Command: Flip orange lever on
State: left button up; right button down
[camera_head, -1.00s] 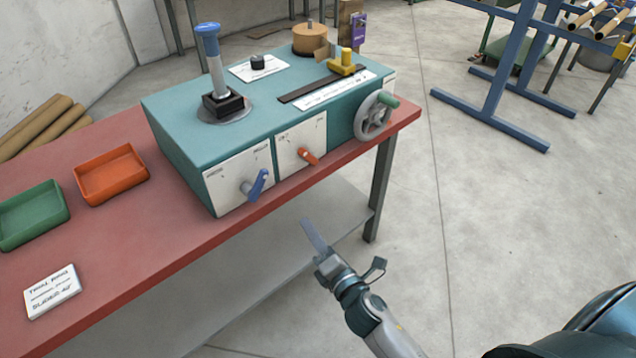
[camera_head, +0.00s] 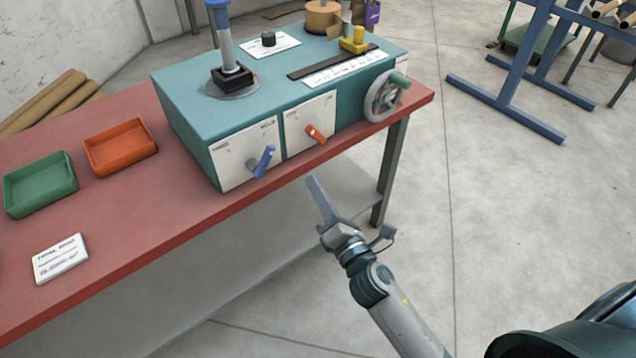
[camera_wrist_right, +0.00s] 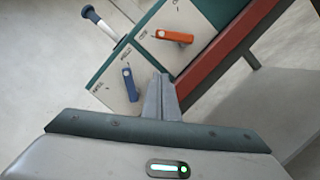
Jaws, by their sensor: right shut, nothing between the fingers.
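The orange lever (camera_head: 316,134) is on a white panel on the front of the teal machine (camera_head: 190,98). It slants down to the right in the head view. My left gripper is out of view.
The machine stands on a red-topped table (camera_head: 150,226). A handwheel (camera_head: 384,97) projects at the right end of the machine. A green tray (camera_head: 41,184), an orange tray (camera_head: 121,147) and a card (camera_head: 60,258) lie on the left. Open floor lies to the right.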

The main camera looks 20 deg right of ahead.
aim_at(316, 135)
pick_arm(q)
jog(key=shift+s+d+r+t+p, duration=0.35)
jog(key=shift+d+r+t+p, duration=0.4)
jog(key=shift+p, duration=1)
pick_arm(e)
jog(key=w+d+r, duration=0.2)
jog(key=w+r, duration=0.1)
jog(key=w, duration=0.6)
jog(key=shift+w+r, duration=0.2)
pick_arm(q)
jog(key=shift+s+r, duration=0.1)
pick_arm(e)
jog(key=shift+w, duration=0.1)
